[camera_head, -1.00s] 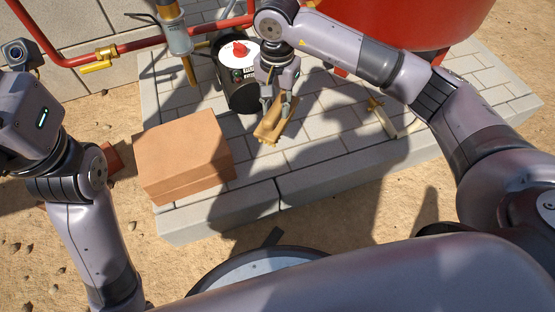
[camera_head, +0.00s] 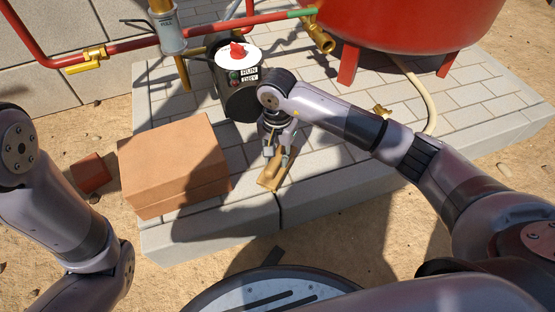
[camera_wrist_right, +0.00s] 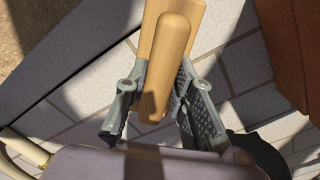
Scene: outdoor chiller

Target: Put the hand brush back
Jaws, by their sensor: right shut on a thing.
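The hand brush (camera_head: 270,180) is a light wooden piece between the fingers of my right gripper (camera_head: 275,157), above the front part of the paved slab. In the right wrist view, the wooden hand brush (camera_wrist_right: 168,55) runs up from between the two grey fingers of the right gripper (camera_wrist_right: 158,108), which are shut on it. Its bristles are hidden in both views. My left arm stands at the left edge of the head view, and its gripper is out of the picture.
A terracotta block (camera_head: 175,160) sits on the slab's left part. A black pump motor with a white top (camera_head: 240,60) and red pipe (camera_head: 130,47) stand behind. A red tank (camera_head: 400,25) is at the back. A hose (camera_head: 425,100) lies right. The slab's right front is clear.

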